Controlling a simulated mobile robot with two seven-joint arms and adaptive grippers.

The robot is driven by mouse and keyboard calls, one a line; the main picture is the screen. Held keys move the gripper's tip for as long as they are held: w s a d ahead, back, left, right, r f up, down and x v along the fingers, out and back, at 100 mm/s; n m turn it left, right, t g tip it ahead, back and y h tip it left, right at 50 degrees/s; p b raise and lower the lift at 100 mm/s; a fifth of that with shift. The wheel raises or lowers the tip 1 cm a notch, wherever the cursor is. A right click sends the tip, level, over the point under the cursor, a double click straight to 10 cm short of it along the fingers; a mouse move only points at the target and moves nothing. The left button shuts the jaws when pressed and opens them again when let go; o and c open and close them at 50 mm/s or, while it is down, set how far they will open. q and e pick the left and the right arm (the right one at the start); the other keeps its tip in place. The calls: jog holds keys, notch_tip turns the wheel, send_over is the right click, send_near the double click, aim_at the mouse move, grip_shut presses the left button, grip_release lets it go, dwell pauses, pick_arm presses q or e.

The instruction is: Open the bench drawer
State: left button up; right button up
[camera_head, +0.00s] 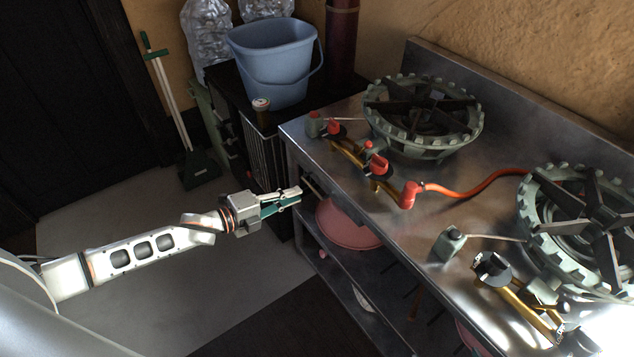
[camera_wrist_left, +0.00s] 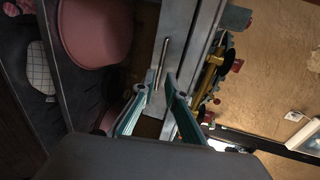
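The bench (camera_head: 405,235) is a grey metal table with burners on top and open shelves below. In the left wrist view, a thin metal bar handle (camera_wrist_left: 162,58) shows along the bench's front, just beyond my fingertips. The drawer front behind it is hard to make out. My left gripper (camera_head: 298,194) is at the bench's near left front corner, below the top's edge. In the left wrist view, my left gripper (camera_wrist_left: 156,84) has its two teal fingers apart, with the handle's near end close to the gap. Contact cannot be told. My right gripper is not in view.
Two burners (camera_head: 425,115) and red-handled gas valves (camera_head: 378,166) stand on the bench top, with an orange hose (camera_head: 470,188). A pink bowl (camera_head: 345,228) is on the shelf below. A blue bucket (camera_head: 272,62) stands on a dark rack.

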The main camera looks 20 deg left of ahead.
aim_at(312, 189)
pick_arm(q)
jog(key=shift+b+x, duration=0.55)
jog(key=shift+x, duration=3.15)
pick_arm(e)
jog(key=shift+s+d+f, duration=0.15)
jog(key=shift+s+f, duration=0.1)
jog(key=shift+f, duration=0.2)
pick_arm(q)
jog(key=shift+s+r, duration=0.1)
grip_shut()
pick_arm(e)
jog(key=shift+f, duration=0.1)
pick_arm(q)
jog(key=f+p+v, duration=0.2)
jog(key=v, duration=1)
jog(key=s+f+p+v, duration=0.1)
jog(key=f+p+v, duration=0.2)
jog(key=v, duration=1)
jog(key=shift+a+f, duration=0.2)
jog(key=shift+a, duration=0.2)
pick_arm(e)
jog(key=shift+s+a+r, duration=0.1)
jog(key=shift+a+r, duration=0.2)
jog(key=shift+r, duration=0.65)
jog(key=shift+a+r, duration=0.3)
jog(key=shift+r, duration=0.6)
pick_arm(q)
jog(key=shift+s, duration=0.1)
